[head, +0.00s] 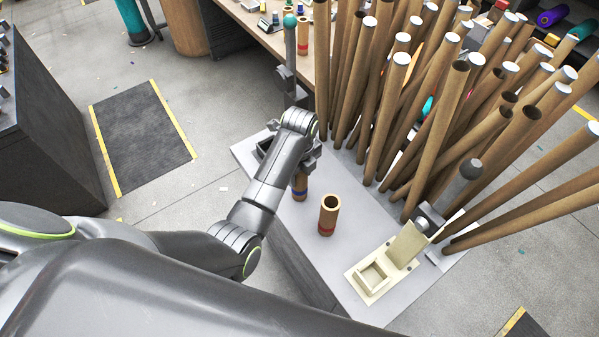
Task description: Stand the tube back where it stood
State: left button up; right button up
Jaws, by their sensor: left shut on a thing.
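A short brown cardboard tube (300,188) with a blue band is upright under my left gripper (302,166). My left gripper is shut on it, and the wrist and fingers hide its upper part. I cannot tell whether its lower end touches the pale grey bench top (270,190). A second short brown tube (328,216) with a red band stands upright on the bench, to the right and nearer, apart from the held tube. Its open top faces up. My right gripper is not in view.
A cream fixture (371,278) with a ball-ended lever (454,190) stands at the bench's right end. A grey post with a green ball (290,42) rises behind my gripper. Many long brown tubes (385,110) lean behind the bench. Bare bench lies around the red-banded tube.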

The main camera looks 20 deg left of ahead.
pick_arm(q)
jog(key=shift+f, duration=0.35)
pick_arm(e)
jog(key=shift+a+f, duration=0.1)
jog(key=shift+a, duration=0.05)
pick_arm(q)
jog(key=o, duration=1.4)
jog(key=shift+c, duration=0.2)
jog(key=shift+r, duration=0.1)
